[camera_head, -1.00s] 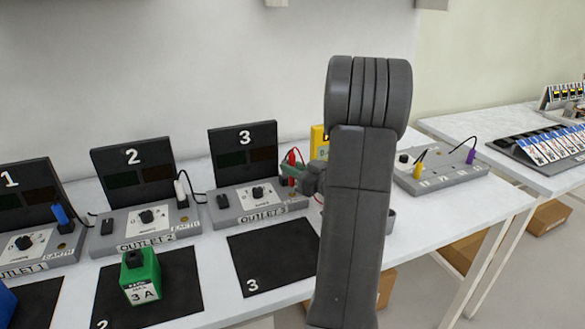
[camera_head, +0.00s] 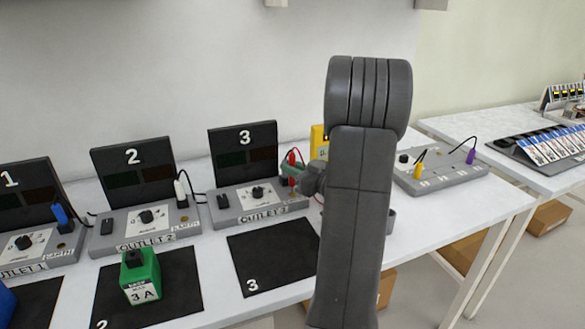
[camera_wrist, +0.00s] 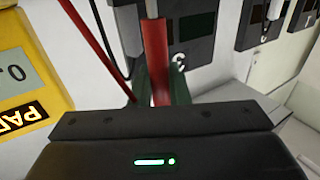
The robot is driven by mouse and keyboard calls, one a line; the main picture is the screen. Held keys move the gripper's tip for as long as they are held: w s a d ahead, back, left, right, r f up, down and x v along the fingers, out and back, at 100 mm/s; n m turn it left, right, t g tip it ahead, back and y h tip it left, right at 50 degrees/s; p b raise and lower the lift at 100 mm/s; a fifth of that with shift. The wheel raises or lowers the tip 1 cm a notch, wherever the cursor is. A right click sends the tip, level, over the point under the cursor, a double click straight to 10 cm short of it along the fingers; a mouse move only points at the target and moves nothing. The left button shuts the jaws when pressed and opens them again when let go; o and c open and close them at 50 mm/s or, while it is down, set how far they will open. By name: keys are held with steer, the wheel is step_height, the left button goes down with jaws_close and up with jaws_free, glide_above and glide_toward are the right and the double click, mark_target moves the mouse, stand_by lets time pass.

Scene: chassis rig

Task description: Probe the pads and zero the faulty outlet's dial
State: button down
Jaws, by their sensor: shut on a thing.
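My gripper (camera_head: 293,172) is shut on a red probe (camera_head: 291,158) at the right end of outlet 3's grey box (camera_head: 230,217). In the wrist view the red probe (camera_wrist: 154,55) stands between the greenish fingers. Its tip is hidden, so I cannot tell whether it touches a pad. Outlet 3's dial (camera_head: 258,193), outlet 2's dial (camera_head: 147,216) and outlet 1's dial (camera_head: 24,242) face up. Outlet 2's earth pad (camera_head: 184,218) shows as a small brass disc. Dark panels numbered 1, 2 and 3 stand behind, their displays unlit. A yellow meter (camera_head: 319,142) is partly hidden behind my arm.
A green block (camera_head: 142,268) marked 3 A sits on mat 2. Mat 3 (camera_head: 270,262) is bare. Blue and white plugs stand on outlets 1 and 2. A grey box (camera_head: 440,177) with yellow and purple plugs lies right of my arm.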

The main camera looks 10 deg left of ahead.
mark_target(293, 154)
steer(key=shift+r+p, duration=2.55)
steer(key=shift+r, duration=0.95)
steer(key=shift+f, duration=0.1)
